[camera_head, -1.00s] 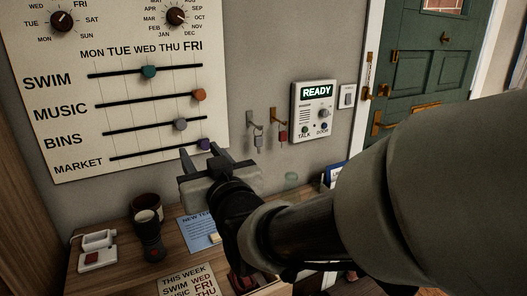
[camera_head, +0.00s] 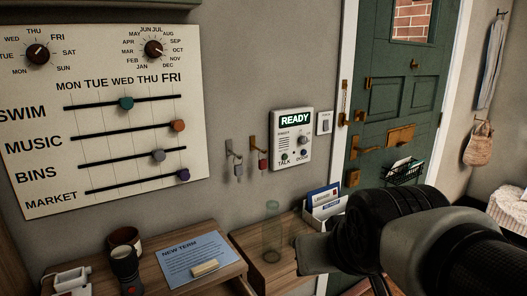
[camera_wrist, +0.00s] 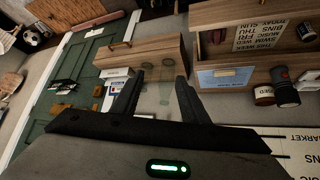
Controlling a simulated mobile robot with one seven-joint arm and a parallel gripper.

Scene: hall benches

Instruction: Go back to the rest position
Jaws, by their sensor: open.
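My gripper (camera_wrist: 158,100) is open and empty in the wrist view, its two dark fingers apart with nothing between them. In the head view, my arm reaches in from the lower right. The gripper body (camera_head: 318,252) is in front of the right part of the wooden benches, and its fingertips cannot be made out there. The wall planner board (camera_head: 105,125) is at the left, clear of the gripper. It carries a teal slider (camera_head: 127,104), an orange slider (camera_head: 178,125), a grey slider (camera_head: 159,156) and a purple slider (camera_head: 184,175).
A clear glass (camera_head: 272,235) stands close to the gripper, beside a white letter holder (camera_head: 325,210). An intercom (camera_head: 291,140) reads READY beside hooks with keys (camera_head: 262,160). A green door (camera_head: 390,110) is at the right. A dark flashlight (camera_head: 126,268) stands at the left.

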